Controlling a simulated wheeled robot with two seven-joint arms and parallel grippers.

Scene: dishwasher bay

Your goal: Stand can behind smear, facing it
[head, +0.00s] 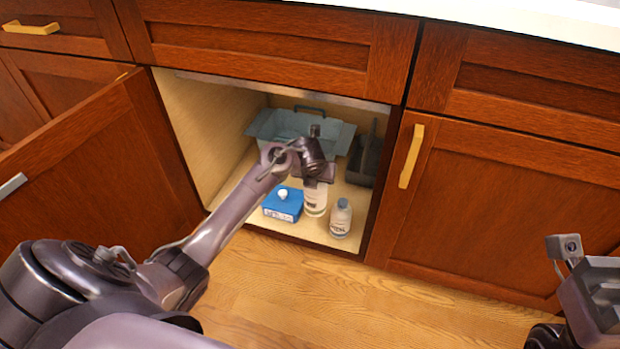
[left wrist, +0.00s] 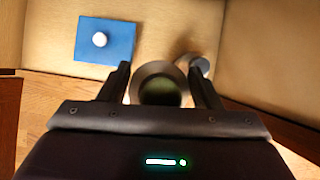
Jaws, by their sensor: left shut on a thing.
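A white can-like container with a label (head: 315,201) stands upright, or nearly so, inside the open cabinet. My left gripper (head: 316,180) reaches in from above and is shut on it. In the left wrist view the container's round, dark top (left wrist: 160,88) sits between the two fingers. I cannot tell whether its base touches the cabinet floor. No clear smear shows in the head view. A brownish dark patch (left wrist: 187,59) lies by the bottle in the left wrist view; I cannot tell if it is smear or shadow. My right gripper (head: 592,290) is at the right edge, outside the cabinet.
A blue box with a white knob (head: 283,205) is left of the held container; a small white bottle (head: 340,217) is close on its right. A grey-blue tub (head: 262,128) and a dark caddy (head: 362,160) stand behind. The open door (head: 95,165) is on the left.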

